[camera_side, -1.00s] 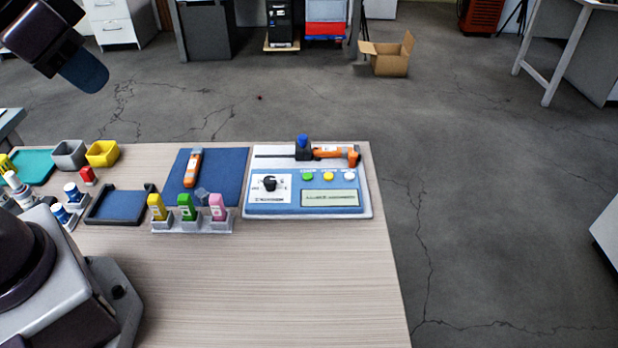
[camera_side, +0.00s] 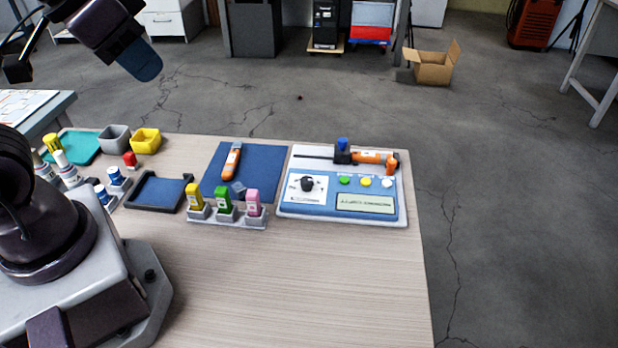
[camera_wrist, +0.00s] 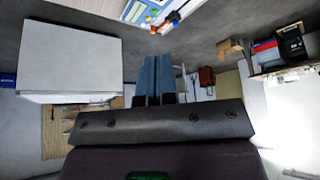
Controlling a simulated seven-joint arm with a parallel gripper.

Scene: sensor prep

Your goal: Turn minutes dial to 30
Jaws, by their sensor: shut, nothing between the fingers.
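A black dial knob (camera_side: 307,184) stands on the white dial plate at the left of a blue and white panel (camera_side: 322,210), at the right part of the table. I take it for the minutes dial; its markings are too small to read. My gripper (camera_side: 148,72) is high at the upper left in the side view, far from the panel and touching nothing. In the wrist view its two blue fingers (camera_wrist: 156,75) are together and empty. Part of the panel (camera_wrist: 140,12) shows at the top of the wrist view.
On the panel are green, yellow and white buttons, a display (camera_side: 365,203) and an orange tool (camera_side: 375,157) in a slide. Yellow, green and pink bottles (camera_side: 224,200) stand in a rack left of it. A dark tray (camera_side: 160,193) lies farther left. The table's front is clear.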

